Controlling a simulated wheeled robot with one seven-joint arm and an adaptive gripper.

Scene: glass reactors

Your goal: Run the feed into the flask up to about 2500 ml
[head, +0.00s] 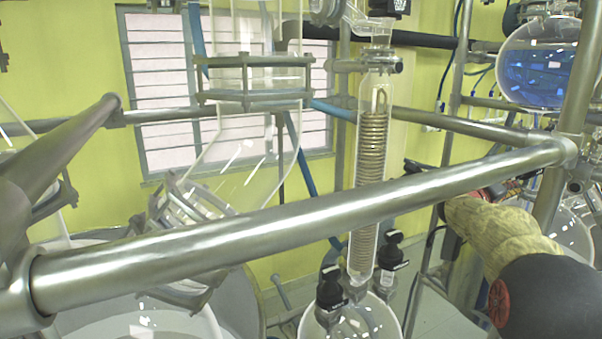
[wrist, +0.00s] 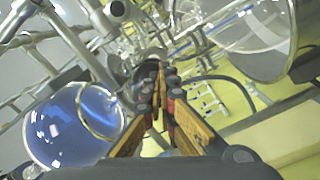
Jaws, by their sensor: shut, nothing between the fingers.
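A round glass vessel with blue liquid (head: 540,65) hangs at the upper right in the head view. A blue-filled round vessel (wrist: 60,130) also shows at the lower left in the wrist view. A clear glass flask (head: 380,318) stands at the bottom middle, below a coil condenser (head: 371,140), with black-capped necks; its level and any graduation marks cannot be read. My gripper (wrist: 160,72) has orange fingers, closed together and empty, pointing at a dark round fitting (wrist: 146,62); whether they touch it I cannot tell. In the head view its fingers are mostly hidden behind the steel rail.
A thick steel rail (head: 300,222) crosses the head view in front of the glassware. Steel frame posts (head: 455,75) and clamps stand around the vessels. A large clear glass vessel (wrist: 262,35) is at the upper right in the wrist view. Some yellow wall is clear.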

